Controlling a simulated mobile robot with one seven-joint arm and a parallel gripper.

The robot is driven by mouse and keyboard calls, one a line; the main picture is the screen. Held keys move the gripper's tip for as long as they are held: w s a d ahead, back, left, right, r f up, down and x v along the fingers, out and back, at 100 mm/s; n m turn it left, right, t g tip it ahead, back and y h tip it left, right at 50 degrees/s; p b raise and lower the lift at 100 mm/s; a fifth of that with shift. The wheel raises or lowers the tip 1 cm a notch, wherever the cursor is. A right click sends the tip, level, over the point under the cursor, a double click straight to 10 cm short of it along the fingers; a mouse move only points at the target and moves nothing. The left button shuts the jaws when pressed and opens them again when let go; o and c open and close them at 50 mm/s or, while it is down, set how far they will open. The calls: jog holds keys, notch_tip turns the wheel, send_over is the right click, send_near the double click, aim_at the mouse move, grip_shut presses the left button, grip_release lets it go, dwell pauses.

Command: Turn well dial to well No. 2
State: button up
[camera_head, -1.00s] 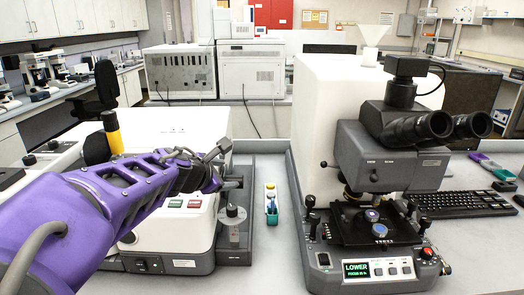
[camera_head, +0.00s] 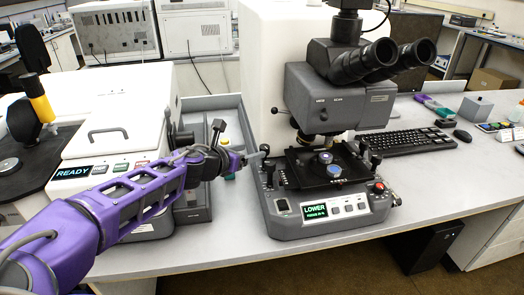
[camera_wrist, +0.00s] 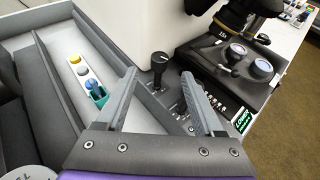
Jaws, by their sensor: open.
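The microscope (camera_head: 330,100) stands on the bench with a black stage (camera_head: 300,175). I cannot tell which of these, if either, is the well dial, and no well number is readable. My gripper (camera_head: 258,154) is open and empty at the left side of the microscope base. In the wrist view, a black upright knob (camera_wrist: 159,65) shows between the fingers, apart from them.
The base front has a green display (camera_head: 315,211) reading LOWER. A white instrument (camera_head: 110,130) with a READY display stands further left. A keyboard (camera_head: 405,143) lies to the right.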

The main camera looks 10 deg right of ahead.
aim_at(263, 147)
jog(key=b+x, duration=0.1)
jog(key=x, duration=0.6)
jog(key=shift+w+d+f, duration=0.15)
jog(key=shift+w+d, duration=0.1)
jog(key=shift+w, duration=0.05)
grip_shut()
